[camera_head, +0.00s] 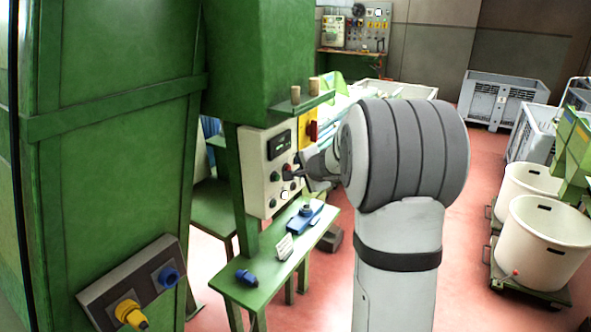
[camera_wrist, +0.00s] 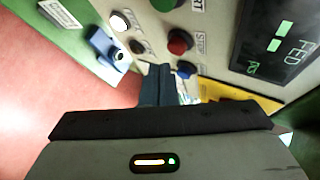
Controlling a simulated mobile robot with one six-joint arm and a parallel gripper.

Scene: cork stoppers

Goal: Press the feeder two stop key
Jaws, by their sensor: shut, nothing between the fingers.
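The pale control panel (camera_head: 254,190) is mounted on the green machine, with a dark display and several round keys. In the wrist view the panel (camera_wrist: 222,22) shows a red key (camera_wrist: 180,42) beside a label that seems to read STOP. A blue key (camera_wrist: 186,68), a black key (camera_wrist: 137,47) and a white key (camera_wrist: 120,20) are near it. I cannot read which key belongs to feeder two. My gripper (camera_wrist: 158,70) is shut and empty, its tips close to the panel near the red, blue and black keys; contact cannot be told. In the head view my gripper (camera_head: 289,174) partly covers the keys.
A green bench (camera_head: 262,294) below the panel holds a blue device (camera_head: 300,222), a small card (camera_head: 284,248) and a blue plug-like item (camera_head: 246,277).

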